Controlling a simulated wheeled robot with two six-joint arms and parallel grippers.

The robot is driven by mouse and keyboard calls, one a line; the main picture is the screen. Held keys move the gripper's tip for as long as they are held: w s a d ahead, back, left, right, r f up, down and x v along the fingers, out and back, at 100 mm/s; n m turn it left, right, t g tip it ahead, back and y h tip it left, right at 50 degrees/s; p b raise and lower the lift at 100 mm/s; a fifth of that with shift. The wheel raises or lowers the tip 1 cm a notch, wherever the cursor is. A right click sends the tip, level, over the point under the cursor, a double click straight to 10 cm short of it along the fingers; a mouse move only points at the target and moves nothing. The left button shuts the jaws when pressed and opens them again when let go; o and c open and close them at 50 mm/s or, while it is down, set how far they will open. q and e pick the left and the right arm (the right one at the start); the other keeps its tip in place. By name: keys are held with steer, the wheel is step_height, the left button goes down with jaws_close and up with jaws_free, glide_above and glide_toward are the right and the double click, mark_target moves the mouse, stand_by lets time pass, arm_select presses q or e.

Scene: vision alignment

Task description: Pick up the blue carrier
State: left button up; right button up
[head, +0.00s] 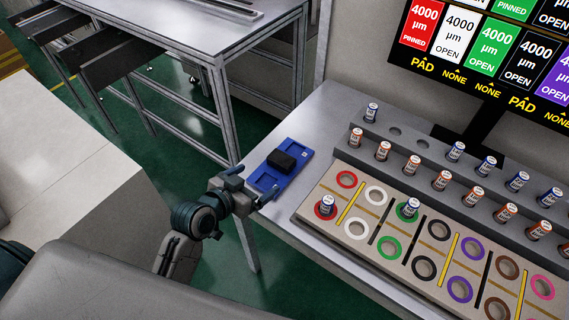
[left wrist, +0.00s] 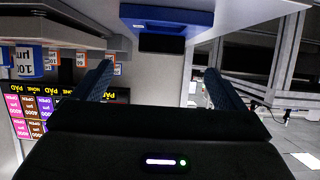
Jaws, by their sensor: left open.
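The blue carrier (head: 298,157) is a flat blue tray with a black block (head: 281,161) on top. It lies at the left end of the grey table. In the left wrist view the carrier (left wrist: 165,17) is at the top centre, with its dark block just below it. My left gripper (head: 252,185) is at the carrier's near left side, by the table edge. It is open, and its two blue fingers stand wide apart in the left wrist view (left wrist: 160,82). Nothing is between them. In the head view the gripper partly overlaps the carrier's near end. My right gripper is not in view.
A board with coloured rings (head: 376,196) and a stepped rack (head: 480,184) holding several small canisters stand right of the carrier. A screen (head: 490,54) rises behind. Another metal table (head: 190,22) is at the back, across green floor. A pale box-like surface (head: 62,160) is at left.

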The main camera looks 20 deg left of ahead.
mark_target(279, 161)
arm_select(q)
steer(key=shift+w+r, duration=0.15)
steer(key=shift+w, duration=0.3)
steer(key=p+x, duration=0.1)
steer(key=x, duration=0.4)
steer(key=shift+d+r, duration=0.1)
steer(key=shift+r, duration=0.05)
steer(key=shift+w, duration=0.2)
steer(key=shift+w+d, duration=0.1)
steer(key=shift+w, duration=0.2)
steer(key=p+x, duration=0.1)
steer(key=x, duration=0.2)
steer(key=shift+w+d+p, duration=0.1)
steer(key=shift+w+p, duration=0.2)
steer(key=shift+p, duration=0.1)
steer(key=shift+w+d+f, duration=0.15)
steer(key=shift+w+f, duration=0.1)
steer(key=shift+w, duration=0.15)
steer(key=c, duration=1.3)
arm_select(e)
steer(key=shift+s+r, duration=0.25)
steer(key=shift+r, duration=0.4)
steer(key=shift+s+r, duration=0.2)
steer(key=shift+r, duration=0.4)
